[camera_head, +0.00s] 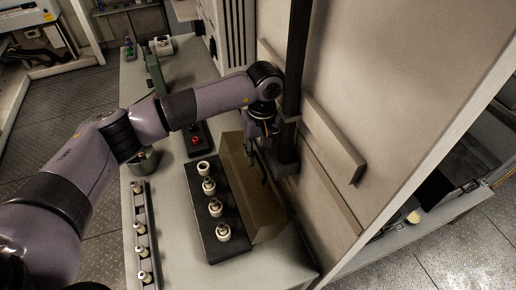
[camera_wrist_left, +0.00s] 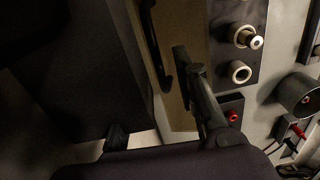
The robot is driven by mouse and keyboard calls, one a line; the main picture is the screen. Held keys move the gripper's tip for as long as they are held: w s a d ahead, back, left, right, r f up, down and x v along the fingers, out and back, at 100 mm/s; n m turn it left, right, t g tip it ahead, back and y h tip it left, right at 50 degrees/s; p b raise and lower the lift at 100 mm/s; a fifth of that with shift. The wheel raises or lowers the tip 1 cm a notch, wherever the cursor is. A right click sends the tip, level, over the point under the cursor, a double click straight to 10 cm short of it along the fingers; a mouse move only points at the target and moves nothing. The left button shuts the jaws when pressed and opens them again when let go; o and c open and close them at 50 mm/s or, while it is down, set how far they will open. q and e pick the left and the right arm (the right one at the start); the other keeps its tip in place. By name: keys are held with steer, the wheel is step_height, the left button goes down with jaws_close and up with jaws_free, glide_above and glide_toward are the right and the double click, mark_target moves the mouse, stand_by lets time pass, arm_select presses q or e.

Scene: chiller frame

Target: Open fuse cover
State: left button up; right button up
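The fuse cover (camera_head: 240,180) is a brownish, see-through panel along the right side of the black fuse block (camera_head: 208,232). It stands tilted up, with the white fuses on the block uncovered. The cover also shows in the left wrist view (camera_wrist_left: 182,108), with its dark curved handle (camera_wrist_left: 153,45). My left gripper (camera_head: 260,147) is at the cover's far end, beside the handle. It looks open and empty. One finger shows beside the handle, apart from it; the other is mostly hidden behind a dark block. My right gripper is not in view.
A dark vertical post (camera_head: 293,90) and a beige wall panel (camera_head: 345,100) stand close right of my gripper. A rail of fuses (camera_head: 133,208) lies left of the block. A red button box (camera_head: 198,148) and a grey cup (camera_head: 147,160) sit beyond.

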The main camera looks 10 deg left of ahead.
arm_select(q)
steer(key=shift+c, duration=0.4)
jaws_close()
stand_by(0.5)
